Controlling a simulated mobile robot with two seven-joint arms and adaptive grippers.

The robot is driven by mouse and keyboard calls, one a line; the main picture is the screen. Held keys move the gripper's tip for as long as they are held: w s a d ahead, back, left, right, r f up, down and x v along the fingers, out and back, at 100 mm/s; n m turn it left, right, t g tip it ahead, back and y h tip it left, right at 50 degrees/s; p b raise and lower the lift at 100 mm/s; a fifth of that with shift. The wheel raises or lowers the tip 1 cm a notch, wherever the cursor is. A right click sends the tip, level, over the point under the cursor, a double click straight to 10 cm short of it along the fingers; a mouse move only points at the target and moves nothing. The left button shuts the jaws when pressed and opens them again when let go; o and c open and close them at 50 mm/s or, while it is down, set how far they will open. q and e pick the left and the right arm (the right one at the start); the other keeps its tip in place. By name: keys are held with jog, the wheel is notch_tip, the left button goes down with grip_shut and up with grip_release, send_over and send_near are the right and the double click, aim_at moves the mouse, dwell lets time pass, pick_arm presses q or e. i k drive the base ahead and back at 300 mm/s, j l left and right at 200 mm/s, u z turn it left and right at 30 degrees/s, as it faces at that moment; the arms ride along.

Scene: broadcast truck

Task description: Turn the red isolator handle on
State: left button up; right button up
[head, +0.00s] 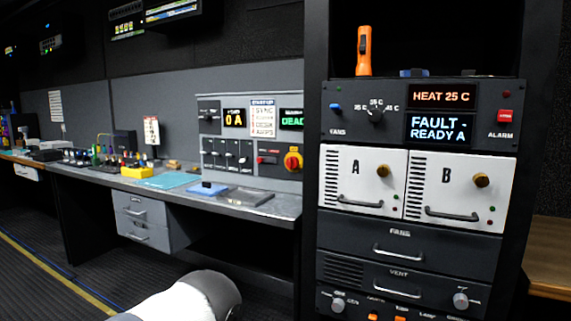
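The red isolator handle (293,160) is a red rotary knob on a yellow backing. It sits at the lower right of the grey control panel (215,134) behind the bench, close to the left edge of the black rack. The handle is small here, and I cannot tell its exact setting. Another display (235,118) reads "0 A". Neither gripper is in view; only a white and grey part of my arm shows at the bottom.
The black equipment rack (315,200) stands in front at right, with white modules A (362,180) and B (460,186). A fault display (437,129) reads "FAULT - READY A". The bench (100,180) carries a blue item (208,189), a grey tray (240,197) and small tools. Floor at left is clear.

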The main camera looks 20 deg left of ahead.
aim_at(291, 162)
jog(key=i+j, duration=0.1)
jog(key=j, duration=0.25)
jog(key=i+j, duration=0.15)
jog(key=j, duration=0.2)
jog(key=i+j, duration=0.1)
jog(key=j, duration=0.2)
jog(key=i+j, duration=0.15)
jog(key=j, duration=0.2)
jog(key=i+j, duration=0.1)
jog(key=j, duration=0.25)
